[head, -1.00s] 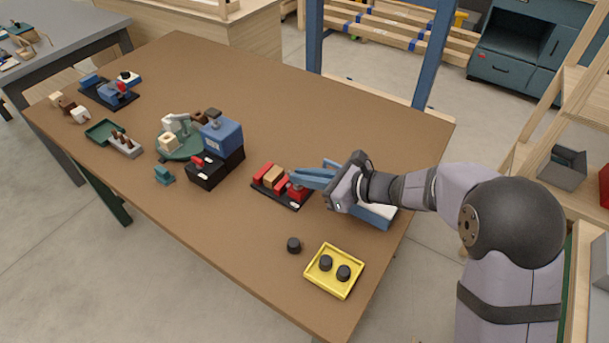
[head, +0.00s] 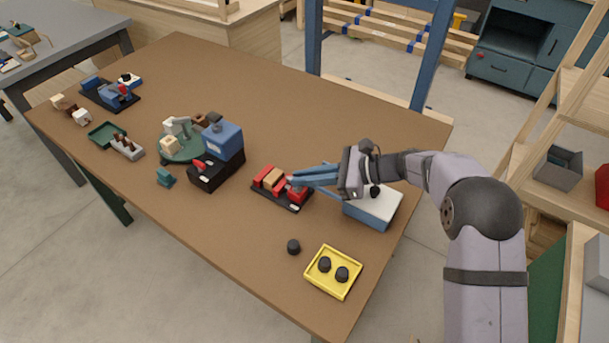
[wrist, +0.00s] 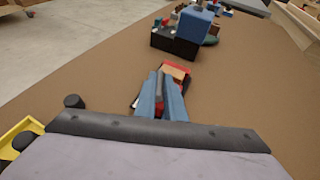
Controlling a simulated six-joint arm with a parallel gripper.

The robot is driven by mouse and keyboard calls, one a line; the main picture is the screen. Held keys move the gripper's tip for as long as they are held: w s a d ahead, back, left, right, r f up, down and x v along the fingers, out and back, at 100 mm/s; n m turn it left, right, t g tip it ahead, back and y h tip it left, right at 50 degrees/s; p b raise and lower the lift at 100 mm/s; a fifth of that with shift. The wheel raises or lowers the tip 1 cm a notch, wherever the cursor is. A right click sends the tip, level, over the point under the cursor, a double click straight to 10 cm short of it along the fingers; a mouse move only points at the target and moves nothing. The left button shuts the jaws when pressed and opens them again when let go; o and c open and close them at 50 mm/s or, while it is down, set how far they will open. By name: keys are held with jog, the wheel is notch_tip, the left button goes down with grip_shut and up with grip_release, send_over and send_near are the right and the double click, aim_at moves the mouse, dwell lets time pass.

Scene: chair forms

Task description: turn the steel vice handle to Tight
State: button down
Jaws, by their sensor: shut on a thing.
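A red vice (head: 265,177) with a wooden block (head: 274,179) between its jaws stands on a dark base near the table's middle right. It also shows in the wrist view (wrist: 180,66), partly behind my fingers. My gripper (head: 293,180) comes from the right, and its long blue fingers are shut at the red right end of the vice. The fingers also show in the wrist view (wrist: 160,82). The steel handle is hidden between the fingertips, so its angle and any Tight marking cannot be read.
A blue box with a white top (head: 374,206) stands under my wrist. A yellow tray (head: 333,272) with dark knobs and a loose dark knob (head: 293,247) lie in front. A blue and black machine (head: 217,157) stands left of the vice. The table behind the vice is clear.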

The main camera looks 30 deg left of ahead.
jog(key=shift+w+a+n+g+h, duration=0.15)
jog(key=shift+n+g+h, duration=0.35)
jog(key=shift+n+g, duration=0.55)
jog(key=shift+w+n+g+h+b, duration=0.1)
jog(key=shift+n+g+h+b, duration=0.4)
jog(key=shift+n+g, duration=0.4)
jog(key=c, duration=1.8)
grip_release()
jog(key=shift+c, duration=0.2)
notch_tip(320, 180, up, 10)
